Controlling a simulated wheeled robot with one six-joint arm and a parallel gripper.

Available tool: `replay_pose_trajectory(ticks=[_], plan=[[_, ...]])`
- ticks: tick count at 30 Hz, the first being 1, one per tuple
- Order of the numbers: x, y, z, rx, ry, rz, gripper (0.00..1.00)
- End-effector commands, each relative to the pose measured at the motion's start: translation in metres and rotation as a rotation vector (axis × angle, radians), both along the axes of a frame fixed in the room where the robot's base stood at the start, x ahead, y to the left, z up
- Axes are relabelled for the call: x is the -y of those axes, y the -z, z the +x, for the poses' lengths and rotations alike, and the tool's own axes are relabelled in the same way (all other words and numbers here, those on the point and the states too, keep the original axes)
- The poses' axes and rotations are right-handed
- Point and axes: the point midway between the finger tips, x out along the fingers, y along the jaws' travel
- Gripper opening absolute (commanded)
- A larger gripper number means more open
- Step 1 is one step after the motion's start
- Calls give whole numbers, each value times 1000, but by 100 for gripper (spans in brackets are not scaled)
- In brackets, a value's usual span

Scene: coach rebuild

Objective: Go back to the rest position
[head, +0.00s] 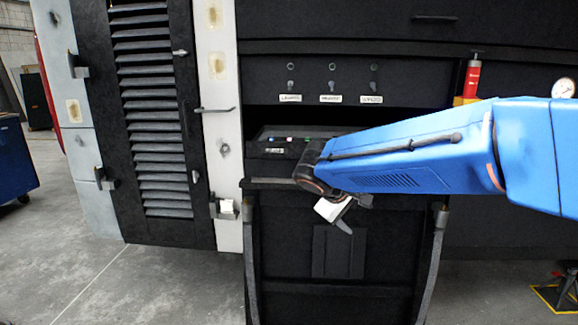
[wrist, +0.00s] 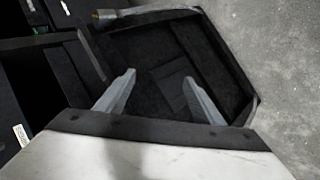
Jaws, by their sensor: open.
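My gripper (head: 345,227) is at the end of my blue arm, which reaches in from the right in the head view. It is tilted downward in front of the black lowered flap (head: 290,225) of the coach. In the wrist view my gripper (wrist: 162,82) shows two grey fingers spread apart with nothing between them. The flap (wrist: 210,55) lies beyond the fingers there, and no contact shows.
A dark open bay with a black box (head: 282,142) is above the flap. A louvred door (head: 152,100) is at the left. A red cylinder (head: 473,78) and a gauge (head: 564,88) are at the right. Grey floor (head: 100,275) is clear at lower left.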

Motion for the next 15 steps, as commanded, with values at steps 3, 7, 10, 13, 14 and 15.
replay_pose_trajectory(ticks=[3, 7, 10, 13, 14, 15], plan=[[37, 4, -36, -26, 60, 80, 62], [66, 11, -77, -51, 119, 170, 62], [84, 18, -108, -62, 161, 242, 62], [98, 26, -139, -70, 203, 314, 62], [102, 28, -148, -70, 214, 336, 62], [106, 32, -160, -70, 230, 366, 62]])
